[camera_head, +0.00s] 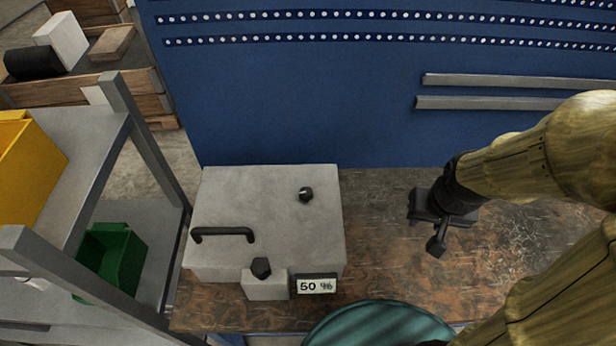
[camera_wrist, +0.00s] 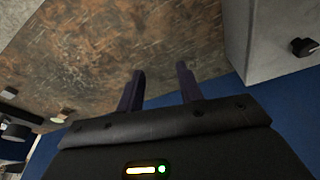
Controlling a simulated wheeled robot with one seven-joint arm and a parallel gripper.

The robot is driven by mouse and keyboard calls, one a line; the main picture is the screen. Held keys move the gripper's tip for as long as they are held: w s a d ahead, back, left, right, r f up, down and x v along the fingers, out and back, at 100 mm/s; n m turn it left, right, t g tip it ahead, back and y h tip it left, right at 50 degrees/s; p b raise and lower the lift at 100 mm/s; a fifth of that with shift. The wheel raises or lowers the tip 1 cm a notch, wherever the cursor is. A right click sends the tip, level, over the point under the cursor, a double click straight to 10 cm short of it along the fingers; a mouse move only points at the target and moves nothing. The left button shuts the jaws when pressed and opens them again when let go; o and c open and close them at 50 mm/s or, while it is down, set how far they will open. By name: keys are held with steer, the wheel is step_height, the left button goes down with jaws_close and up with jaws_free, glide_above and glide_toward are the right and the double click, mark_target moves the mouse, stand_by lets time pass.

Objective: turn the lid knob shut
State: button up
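A light grey box (camera_head: 265,215) stands on the worktable with its lid down. A small dark knob (camera_head: 305,194) sits on the lid, towards the back right, with a light mark on it. A dark knob also shows at the right edge of the wrist view (camera_wrist: 304,47), on the grey box (camera_wrist: 270,35). A second dark knob (camera_head: 261,267) is on a small block at the box's front. My gripper (camera_head: 437,246) is above the table, right of the box and apart from it. In the wrist view its two fingers (camera_wrist: 160,70) are spread with nothing between them.
A black handle (camera_head: 222,234) rises from the lid's left side. A "50 %" display (camera_head: 316,286) is at the box's front. The worktable (camera_head: 385,255) is clear between box and gripper. A blue panel (camera_head: 300,110) stands behind; a grey shelf (camera_head: 150,140) is on the left.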

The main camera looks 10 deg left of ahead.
steer(key=shift+o, duration=0.6)
steer(key=shift+s, duration=0.15)
steer(key=shift+o, duration=1.1)
steer(key=shift+a+r, duration=0.1)
steer(key=shift+r, duration=0.1)
step_height(320, 180, up, 11)
steer(key=n+g+p, duration=0.3)
steer(key=n+p, duration=0.5)
steer(key=p, duration=0.2)
glide_above(306, 192)
steer(key=shift+r, duration=0.15)
step_height(306, 192, down, 17)
steer(key=p, duration=0.2)
steer(key=shift+f+p, duration=0.2)
steer(key=shift+p, duration=0.15)
steer(key=c, duration=1)
